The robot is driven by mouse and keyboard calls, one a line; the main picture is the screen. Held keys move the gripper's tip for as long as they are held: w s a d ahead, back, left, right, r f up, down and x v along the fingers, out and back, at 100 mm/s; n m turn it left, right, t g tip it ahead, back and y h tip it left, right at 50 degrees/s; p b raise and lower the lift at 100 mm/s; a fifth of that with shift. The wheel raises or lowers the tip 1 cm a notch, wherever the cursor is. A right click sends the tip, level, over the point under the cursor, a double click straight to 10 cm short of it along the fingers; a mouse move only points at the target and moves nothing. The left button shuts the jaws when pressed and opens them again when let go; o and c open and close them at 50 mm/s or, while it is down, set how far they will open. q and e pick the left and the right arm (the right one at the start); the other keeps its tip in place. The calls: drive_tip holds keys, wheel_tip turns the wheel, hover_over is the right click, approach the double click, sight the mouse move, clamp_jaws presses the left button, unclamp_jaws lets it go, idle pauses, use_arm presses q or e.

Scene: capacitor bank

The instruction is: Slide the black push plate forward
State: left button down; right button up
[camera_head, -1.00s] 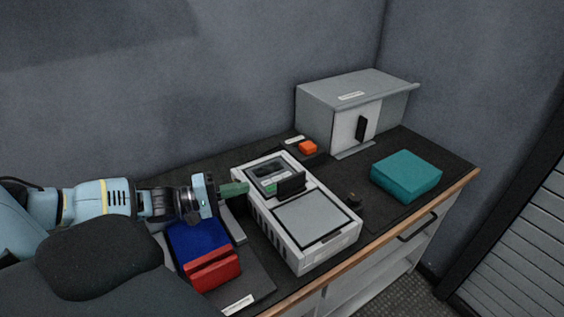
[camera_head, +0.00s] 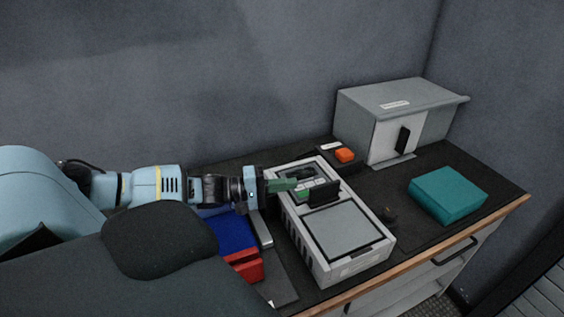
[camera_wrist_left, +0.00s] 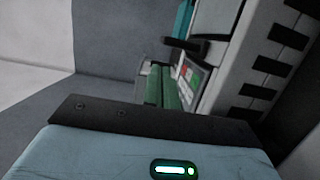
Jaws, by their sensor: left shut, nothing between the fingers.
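A black upright plate (camera_head: 325,193), which I take for the push plate, stands on top of a white boxy device (camera_head: 328,271), behind its grey panel (camera_head: 341,229). It also shows as a dark projecting piece in the left wrist view (camera_wrist_left: 186,46). My left gripper (camera_head: 294,184) has green fingers, shut and empty. They reach in from the left over the device's far-left edge, left of the plate, with a small apparent gap. The fingers show in the left wrist view (camera_wrist_left: 168,88), beside the device's panel. My right gripper is not in view.
A grey cabinet (camera_head: 397,103) with a black handle (camera_head: 403,140) stands behind. An orange button (camera_head: 345,155) is near it. A teal box (camera_head: 448,194) lies right. A blue block (camera_head: 235,231) and red block (camera_head: 246,266) sit left of the device. The counter's wooden edge (camera_head: 411,267) runs in front.

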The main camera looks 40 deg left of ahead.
sight(324, 193)
use_arm(q)
drive_tip(key=x, duration=0.7)
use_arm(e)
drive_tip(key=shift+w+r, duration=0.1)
use_arm(q)
drive_tip(key=shift+s, duration=0.1)
